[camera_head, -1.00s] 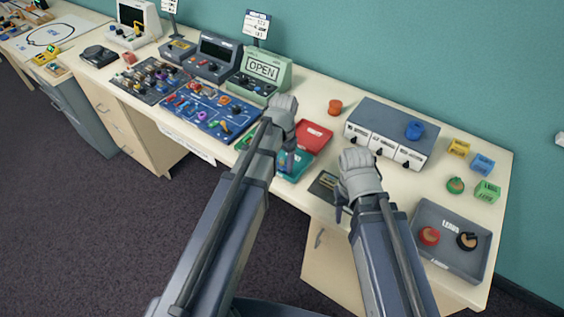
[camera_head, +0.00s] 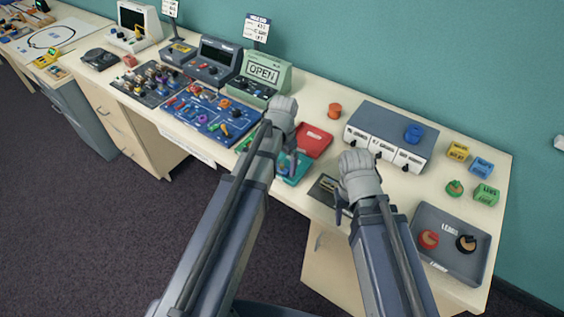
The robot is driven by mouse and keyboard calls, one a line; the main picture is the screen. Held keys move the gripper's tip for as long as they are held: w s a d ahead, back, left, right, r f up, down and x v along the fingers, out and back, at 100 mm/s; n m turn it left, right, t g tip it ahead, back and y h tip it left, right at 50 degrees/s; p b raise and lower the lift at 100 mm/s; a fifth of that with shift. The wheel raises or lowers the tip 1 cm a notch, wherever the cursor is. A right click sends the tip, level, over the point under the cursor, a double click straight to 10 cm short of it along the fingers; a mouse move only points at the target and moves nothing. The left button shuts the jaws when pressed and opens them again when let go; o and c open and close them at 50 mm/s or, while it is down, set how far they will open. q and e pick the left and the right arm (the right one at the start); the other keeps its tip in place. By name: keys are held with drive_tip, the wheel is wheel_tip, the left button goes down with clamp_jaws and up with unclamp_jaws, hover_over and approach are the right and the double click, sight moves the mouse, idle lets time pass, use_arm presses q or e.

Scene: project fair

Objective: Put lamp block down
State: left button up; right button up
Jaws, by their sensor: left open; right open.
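I cannot tell for sure which piece is the lamp block. My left gripper (camera_head: 291,163) is open over the teal tray (camera_head: 300,172), and its wrist and arm hide much of that tray. A small item shows in the tray beside the fingers, too small to make out. My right gripper (camera_head: 340,207) is open at the front of the table, beside a dark flat panel (camera_head: 323,190) that its hand partly covers. Small yellow (camera_head: 458,150), blue (camera_head: 481,167) and green (camera_head: 486,194) blocks sit apart at the right, away from both grippers.
A red tray (camera_head: 314,140) lies behind the teal one. A grey three-fronted box (camera_head: 385,128) stands at the back. A grey tray (camera_head: 452,262) holds red and black round pieces at the right. A blue parts board (camera_head: 212,115) lies to the left.

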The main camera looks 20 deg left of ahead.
sight(283, 162)
use_arm(q)
wheel_tip(283, 162, up, 12)
drive_tip(key=p, duration=1.1)
drive_tip(key=s+d+n+y, duration=0.1)
drive_tip(key=s+d, duration=0.9)
drive_tip(key=s, duration=0.4)
drive_tip(key=shift+s+d+f+n, duration=0.15)
drive_tip(key=shift+d+f+n, duration=0.1)
drive_tip(key=shift+n, duration=0.15)
